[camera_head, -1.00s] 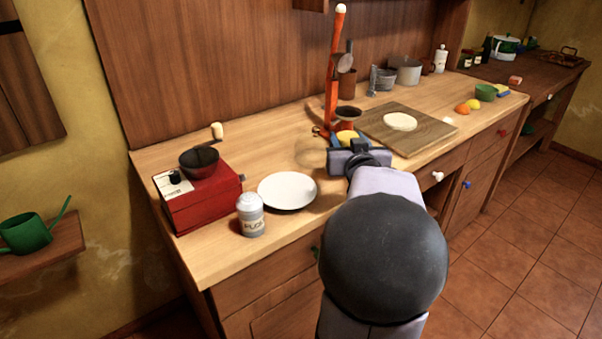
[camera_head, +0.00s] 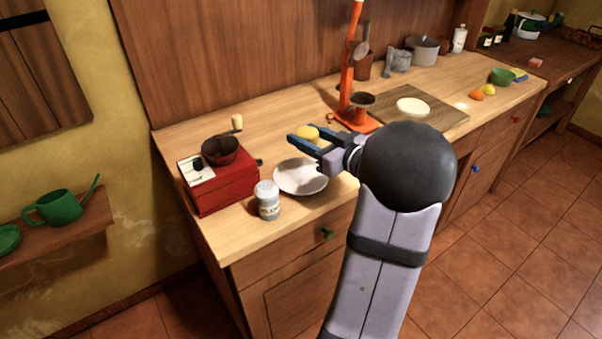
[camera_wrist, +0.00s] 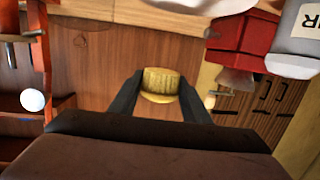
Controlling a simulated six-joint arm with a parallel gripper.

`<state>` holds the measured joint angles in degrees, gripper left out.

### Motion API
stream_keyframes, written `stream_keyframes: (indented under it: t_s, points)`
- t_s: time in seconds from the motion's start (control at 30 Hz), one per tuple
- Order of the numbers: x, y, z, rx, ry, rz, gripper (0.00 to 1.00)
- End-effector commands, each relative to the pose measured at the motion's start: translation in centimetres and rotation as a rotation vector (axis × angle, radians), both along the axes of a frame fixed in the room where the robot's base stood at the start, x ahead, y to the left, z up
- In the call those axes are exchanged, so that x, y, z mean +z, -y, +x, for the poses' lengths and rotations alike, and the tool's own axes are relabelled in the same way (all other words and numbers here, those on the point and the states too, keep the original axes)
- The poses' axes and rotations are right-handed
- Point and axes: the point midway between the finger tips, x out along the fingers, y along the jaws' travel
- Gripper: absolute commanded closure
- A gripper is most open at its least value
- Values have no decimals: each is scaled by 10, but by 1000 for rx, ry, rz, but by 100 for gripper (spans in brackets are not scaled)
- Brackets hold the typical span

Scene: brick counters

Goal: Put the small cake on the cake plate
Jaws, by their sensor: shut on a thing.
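The small cake (camera_head: 309,132) is a yellow round piece. My gripper (camera_head: 303,137) is shut on it, holding it above the counter. In the wrist view the cake (camera_wrist: 160,81) sits between the two dark fingers (camera_wrist: 158,90). The cake plate (camera_head: 300,181) is a white round plate on the counter, below and slightly left of the cake in the head view.
A grey-white canister (camera_head: 267,200) stands at the plate's front left. A red grinder (camera_head: 223,184) with a dark bowl is left of it. A tall orange press (camera_head: 347,80) and a board (camera_head: 445,116) with a pale round of dough (camera_head: 411,106) lie to the right.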

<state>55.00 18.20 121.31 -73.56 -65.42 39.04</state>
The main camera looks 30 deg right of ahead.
Motion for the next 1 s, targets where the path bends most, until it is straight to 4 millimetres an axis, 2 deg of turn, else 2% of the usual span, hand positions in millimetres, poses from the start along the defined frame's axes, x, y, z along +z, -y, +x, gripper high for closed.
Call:
stream_keyframes:
  t_s: [0.1, 0.33, 0.73, 1.0]
  points:
    - [7, -15, -1, 57, 1, -2, 79]
    - [10, -20, -1, 70, -1, 0, 79]
    - [-43, -20, -1, 67, -2, 3, 79]
    - [-52, -19, -1, 67, 0, 0, 79]
